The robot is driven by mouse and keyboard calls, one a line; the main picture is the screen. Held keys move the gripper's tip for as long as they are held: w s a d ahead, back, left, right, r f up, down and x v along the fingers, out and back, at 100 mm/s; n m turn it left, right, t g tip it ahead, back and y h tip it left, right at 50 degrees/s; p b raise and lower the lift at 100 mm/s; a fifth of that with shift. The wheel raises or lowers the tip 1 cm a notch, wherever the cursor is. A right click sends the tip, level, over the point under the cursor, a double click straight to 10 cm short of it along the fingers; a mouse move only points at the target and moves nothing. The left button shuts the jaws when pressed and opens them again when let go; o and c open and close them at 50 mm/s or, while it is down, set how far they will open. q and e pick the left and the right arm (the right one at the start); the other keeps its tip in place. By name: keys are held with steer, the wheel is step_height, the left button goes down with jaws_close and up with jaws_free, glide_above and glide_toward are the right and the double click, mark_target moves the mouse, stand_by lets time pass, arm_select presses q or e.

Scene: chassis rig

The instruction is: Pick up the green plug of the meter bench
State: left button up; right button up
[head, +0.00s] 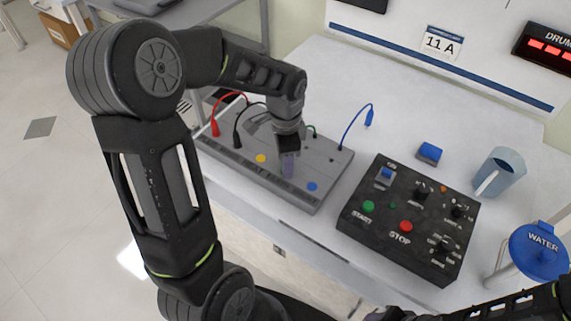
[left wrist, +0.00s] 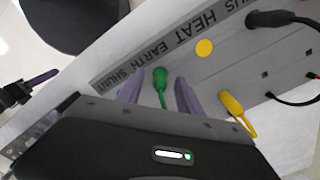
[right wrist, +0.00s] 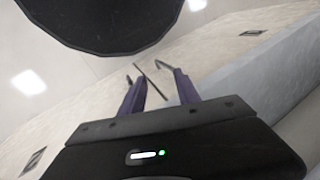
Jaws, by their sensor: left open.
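The meter bench (head: 318,180) is a long grey box on the table with coloured dots along its front. In the left wrist view the green plug (left wrist: 160,79) stands at the bench, its green cable trailing down between the fingers. My left gripper (head: 288,166) points down over the bench. Its open fingers (left wrist: 158,88) lie on either side of the green plug, apart from it in the picture. In the head view the gripper hides the plug. My right gripper (right wrist: 158,84) is open and empty, away from the bench.
A red plug (head: 215,127), a black plug (head: 237,139) and a blue plug (head: 369,118) are nearby. The yellow plug (left wrist: 238,112) is close to my left gripper. A black control box (head: 375,225), a blue mug (head: 502,170) and a blue block (head: 429,152) stand to the right.

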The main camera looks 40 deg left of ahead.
arm_select(q)
steer(key=shift+c, duration=0.5)
jaws_close()
